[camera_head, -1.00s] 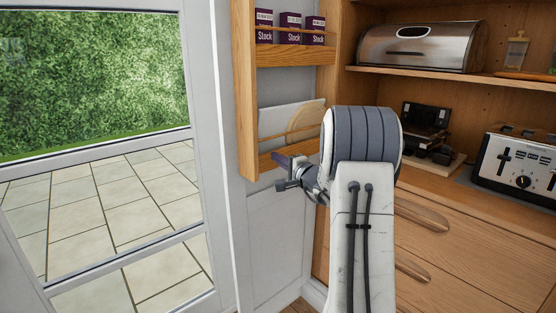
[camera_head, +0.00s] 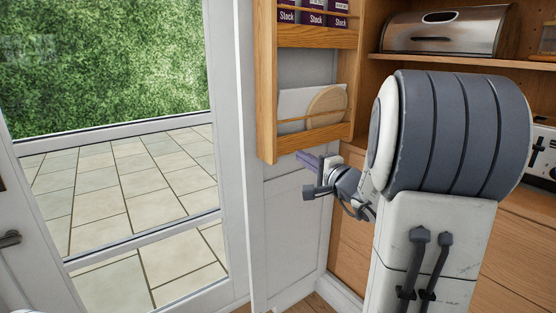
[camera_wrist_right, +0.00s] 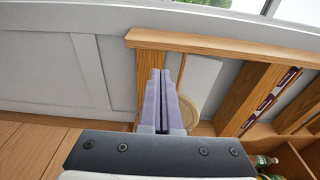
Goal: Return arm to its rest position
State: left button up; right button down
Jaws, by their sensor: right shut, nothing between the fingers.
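My right arm rises in the middle right of the head view, with its large grey-banded joint close to the camera. My right gripper (camera_head: 308,160) points left, just below the bottom of the wooden door rack (camera_head: 266,95). In the right wrist view the two purple-grey fingers of the right gripper (camera_wrist_right: 160,75) lie together, shut and empty. They point at the rack's wooden edge (camera_wrist_right: 190,42); I cannot tell whether they touch it. My left gripper is not in view.
The rack holds purple Stock boxes (camera_head: 312,17), a round wooden board (camera_head: 326,106) and a white board (camera_head: 294,103). A metal bread bin (camera_head: 446,32) sits on a shelf and a toaster (camera_head: 542,150) is partly hidden by my arm. A glazed door (camera_head: 110,130) stands at left.

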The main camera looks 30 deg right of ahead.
jog(key=s+a+f+n+g+y, duration=0.2)
jog(key=a+f+n+g+y, duration=0.15)
jog(key=a, duration=0.75)
jog(key=s+a+f+n+g+y, duration=0.2)
jog(key=a+n+g+y, duration=0.15)
jog(key=a, duration=0.65)
jog(key=s+a+f+n+g+y, duration=0.2)
jog(key=a+f+n+g+y, duration=0.15)
jog(key=a, duration=0.75)
jog(key=s+a+f+n+g, duration=0.4)
jog(key=s+a+n+g, duration=0.15)
jog(key=s, duration=0.45)
jog(key=s+d+f+n+g+h, duration=0.1)
jog(key=s+f+n+h, duration=0.3)
jog(key=s, duration=0.3)
jog(key=s+d+f+n+g+h, duration=0.1)
jog(key=s+f+n+h, duration=0.1)
jog(key=s+n+h, duration=0.35)
notch_tip(320, 180, up, 18)
jog(key=p, duration=1.7)
jog(key=shift+s+f+y+p, duration=0.15)
jog(key=shift+f+y+p, duration=0.1)
jog(key=shift+y+p, duration=0.05)
